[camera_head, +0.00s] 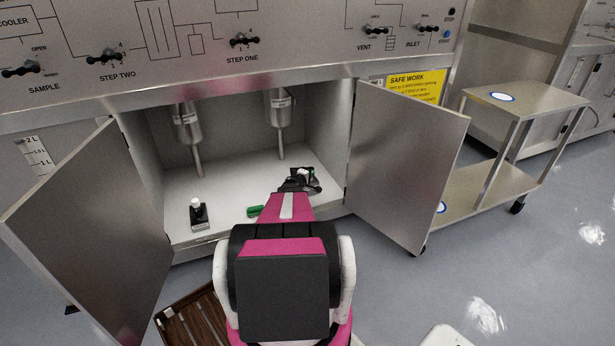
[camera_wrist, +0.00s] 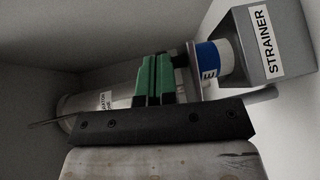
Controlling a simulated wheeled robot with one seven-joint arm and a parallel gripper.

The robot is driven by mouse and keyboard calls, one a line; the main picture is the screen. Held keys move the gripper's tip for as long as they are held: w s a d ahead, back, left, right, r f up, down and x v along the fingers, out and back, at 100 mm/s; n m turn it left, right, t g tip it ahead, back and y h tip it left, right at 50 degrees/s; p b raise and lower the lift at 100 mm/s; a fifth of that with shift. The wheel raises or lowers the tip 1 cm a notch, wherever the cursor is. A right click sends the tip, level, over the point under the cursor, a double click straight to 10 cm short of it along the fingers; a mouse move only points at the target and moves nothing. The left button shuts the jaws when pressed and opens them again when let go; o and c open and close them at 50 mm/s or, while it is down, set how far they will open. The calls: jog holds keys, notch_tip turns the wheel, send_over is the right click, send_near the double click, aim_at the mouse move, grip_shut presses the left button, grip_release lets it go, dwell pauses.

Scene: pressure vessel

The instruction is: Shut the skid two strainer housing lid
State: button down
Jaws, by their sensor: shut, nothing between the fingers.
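In the wrist view, a grey block (camera_wrist: 268,45) labelled STRAINER fills the upper right. A blue-and-white cylinder (camera_wrist: 208,58) joins its left side. A thin upright plate (camera_wrist: 194,72) stands beside the cylinder; I cannot tell if it is the lid. My gripper (camera_wrist: 155,80) has green pads close together, shut and empty, just left of the plate. Whether it touches the plate is unclear. In the head view my arm reaches into the open cabinet; my gripper (camera_head: 301,180) is at the right of its floor, by a small dark fixture that it partly hides.
The left cabinet door (camera_head: 95,215) and right door (camera_head: 408,165) stand open. Two steel vessels (camera_head: 187,125) (camera_head: 279,108) hang inside. A black fixture with a white top (camera_head: 198,214) stands at left on the floor, and a green piece (camera_head: 255,211) lies near my arm. A cart (camera_head: 535,97) stands right.

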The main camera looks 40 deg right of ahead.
jog(key=shift+r+x, duration=0.15)
jog(key=shift+x, duration=0.65)
jog(key=shift+r+x, duration=0.1)
jog(key=shift+x, duration=0.7)
jog(key=shift+w+d, duration=0.2)
jog(key=shift+d, duration=0.2)
